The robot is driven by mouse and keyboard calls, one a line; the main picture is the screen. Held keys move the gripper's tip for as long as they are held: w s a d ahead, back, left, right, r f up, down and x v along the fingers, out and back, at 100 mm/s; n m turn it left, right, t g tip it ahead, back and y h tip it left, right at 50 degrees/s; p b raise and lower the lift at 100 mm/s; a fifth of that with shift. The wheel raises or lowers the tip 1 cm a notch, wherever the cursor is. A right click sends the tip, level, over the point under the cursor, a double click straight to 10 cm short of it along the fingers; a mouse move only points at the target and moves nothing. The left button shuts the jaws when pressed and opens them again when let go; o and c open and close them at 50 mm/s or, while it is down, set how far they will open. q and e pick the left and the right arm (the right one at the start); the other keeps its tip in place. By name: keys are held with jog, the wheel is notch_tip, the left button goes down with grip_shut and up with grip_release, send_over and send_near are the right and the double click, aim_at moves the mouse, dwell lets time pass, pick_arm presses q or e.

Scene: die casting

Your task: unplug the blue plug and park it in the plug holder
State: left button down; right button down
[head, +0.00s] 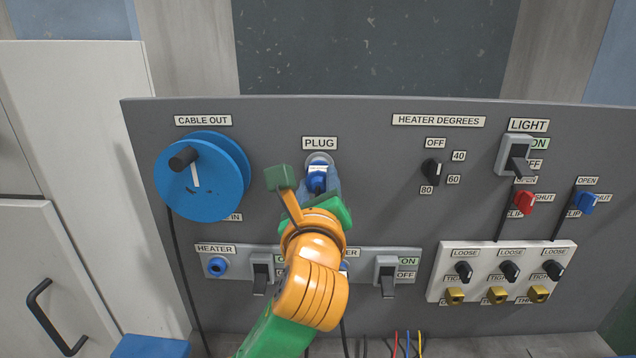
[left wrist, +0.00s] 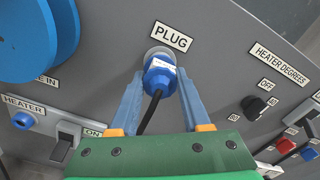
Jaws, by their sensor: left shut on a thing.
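The blue plug (head: 317,180) sits at the grey round socket (head: 319,158) under the PLUG label on the grey panel. In the left wrist view the blue plug (left wrist: 160,76) has a pale label on top and a black cable hanging from its near end. My left gripper (left wrist: 160,82) is shut on the plug, one finger on each side of it. In the head view my left gripper (head: 321,187) partly hides the plug and its cable. I cannot make out a plug holder. My right gripper is not in view.
A blue cable reel (head: 215,180) with a black knob is left of the plug. Heater switches (head: 386,272) sit below, partly behind my arm. A heater knob (head: 431,171), light switch (head: 515,155) and white terminal block (head: 480,285) are to the right.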

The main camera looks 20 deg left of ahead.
aim_at(317, 187)
pick_arm(q)
jog(key=shift+w+a, duration=0.1)
jog(key=shift+w, duration=0.4)
jog(key=shift+c, duration=1.4)
grip_release()
jog(key=shift+s+f, duration=0.1)
jog(key=shift+s, duration=0.3)
jog(key=b+v, duration=0.1)
jog(key=v, duration=0.5)
jog(key=shift+s+b, duration=0.2)
jog(key=shift+b, duration=0.2)
jog(key=shift+w, duration=0.1)
